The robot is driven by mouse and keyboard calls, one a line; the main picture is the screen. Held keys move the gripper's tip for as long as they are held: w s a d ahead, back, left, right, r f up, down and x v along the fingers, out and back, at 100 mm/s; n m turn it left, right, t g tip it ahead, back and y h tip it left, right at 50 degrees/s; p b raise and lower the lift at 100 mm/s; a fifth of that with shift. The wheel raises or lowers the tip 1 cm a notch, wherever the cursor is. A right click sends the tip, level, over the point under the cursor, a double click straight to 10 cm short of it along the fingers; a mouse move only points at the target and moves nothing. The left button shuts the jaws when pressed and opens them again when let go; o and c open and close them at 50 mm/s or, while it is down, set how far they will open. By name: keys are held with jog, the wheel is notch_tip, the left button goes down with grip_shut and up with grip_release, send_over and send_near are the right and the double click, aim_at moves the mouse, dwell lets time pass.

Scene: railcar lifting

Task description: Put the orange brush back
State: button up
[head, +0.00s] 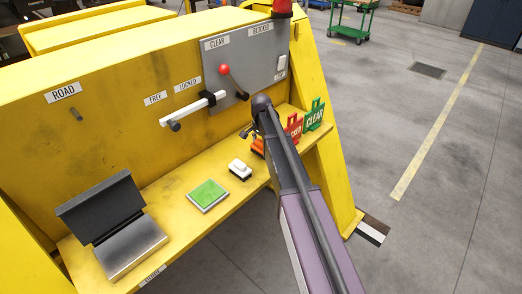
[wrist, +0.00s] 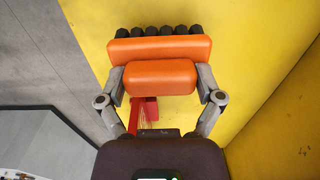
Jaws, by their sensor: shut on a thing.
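The orange brush (wrist: 160,48) fills the upper middle of the wrist view, with a wide orange body, a smaller orange block and dark bristles along its far edge. My gripper (wrist: 161,77) is shut on the smaller block, one finger on each side. In the head view the brush (head: 258,146) shows as a small orange patch beside my arm, at the right part of the yellow shelf (head: 165,224). My gripper (head: 249,134) is mostly hidden there behind my arm. I cannot tell whether the brush touches the shelf.
Red (head: 293,128) and green (head: 314,115) tags stand right of the brush. A white object (head: 240,169), a green pad (head: 208,194) and an open dark case (head: 101,212) lie to its left. A lever with a red knob (head: 224,70) and a white bar (head: 193,108) stick out above.

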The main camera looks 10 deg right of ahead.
aim_at(261, 141)
jog(key=shift+f+b, duration=0.75)
jog(key=shift+f, duration=0.35)
jog(key=shift+f, duration=0.1)
jog(key=o, duration=0.7)
jog(key=shift+o, duration=0.2)
notch_tip(261, 141, up, 12)
jog(key=p, duration=1.2)
jog(key=s+n, duration=1)
jog(key=s, duration=1.9)
jog(key=shift+s+n, duration=0.15)
jog(key=shift+n, duration=0.25)
